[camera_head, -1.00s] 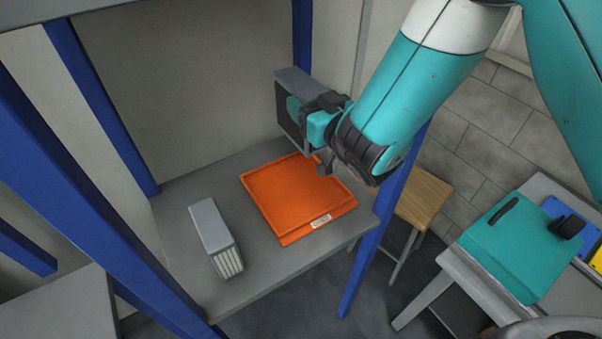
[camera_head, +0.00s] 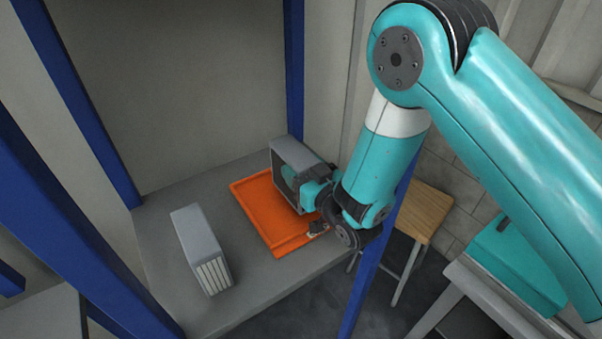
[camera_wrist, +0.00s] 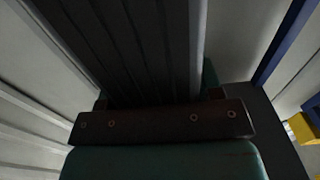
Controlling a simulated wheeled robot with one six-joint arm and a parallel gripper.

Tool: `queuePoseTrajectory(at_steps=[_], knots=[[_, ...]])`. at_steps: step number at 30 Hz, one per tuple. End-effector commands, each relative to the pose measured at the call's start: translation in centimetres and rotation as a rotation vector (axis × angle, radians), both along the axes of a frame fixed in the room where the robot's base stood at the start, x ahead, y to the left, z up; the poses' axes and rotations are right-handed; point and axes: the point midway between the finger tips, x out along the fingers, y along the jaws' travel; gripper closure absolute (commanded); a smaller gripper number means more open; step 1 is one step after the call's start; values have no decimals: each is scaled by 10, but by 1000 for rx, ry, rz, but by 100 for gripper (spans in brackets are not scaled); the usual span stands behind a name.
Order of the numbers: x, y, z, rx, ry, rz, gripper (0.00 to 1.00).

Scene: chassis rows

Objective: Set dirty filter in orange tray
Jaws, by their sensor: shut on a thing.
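The dirty filter (camera_head: 298,155) is a grey-framed block with a dark pleated face. My gripper (camera_head: 306,192) is shut on it from the right side. The filter is upright over the right part of the orange tray (camera_head: 258,212). I cannot tell whether its hidden lower edge touches the tray floor. The tray is flat and low-rimmed, with a white label on its front edge partly covered by my gripper. In the wrist view the filter's dark pleats (camera_wrist: 135,50) fill the upper middle, beyond my gripper's dark bar.
A grey filter with white pleats (camera_head: 200,248) stands left of the tray on the grey shelf (camera_head: 232,298). Blue posts (camera_head: 295,70) frame the shelf. A wooden stool (camera_head: 420,212) and a bench with a teal case (camera_head: 515,265) are at the right.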

Motion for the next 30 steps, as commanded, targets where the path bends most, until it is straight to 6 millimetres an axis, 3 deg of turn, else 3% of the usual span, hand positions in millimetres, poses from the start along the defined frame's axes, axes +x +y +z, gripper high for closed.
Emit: queuePoseTrajectory(at_steps=[5,30], knots=[[0,0,-17,1,1,0,75],[-2,1,-35,-4,8,2,75]])
